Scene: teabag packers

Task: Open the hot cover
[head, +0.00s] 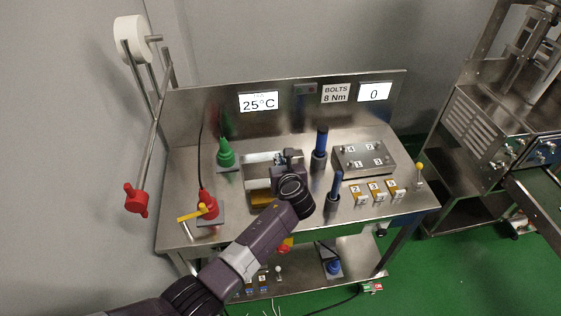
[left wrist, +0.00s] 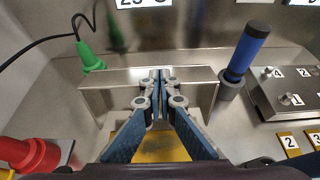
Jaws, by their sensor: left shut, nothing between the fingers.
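A box-like metal cover (head: 258,159), which I take to be the hot cover, stands on the steel bench, left of the bench's middle. It also shows in the left wrist view (left wrist: 100,98) as a shiny upright panel with a yellow piece (left wrist: 160,147) in front of and below it. My left gripper (head: 290,156) is over the cover's right part and hides some of it. In the left wrist view the gripper (left wrist: 158,76) has its fingertips together with nothing between them, in front of the panel's middle. Whether they touch the cover I cannot tell. My right gripper is not in view.
A green-handled tool (head: 225,154) and a red-handled tool (head: 208,204) stand left of the cover. Two blue handles (head: 320,145) (head: 335,186) stand close on the right. A numbered plate (head: 364,157) and yellow-tagged blocks (head: 377,190) lie further right. The back panel displays 25°C (head: 258,102).

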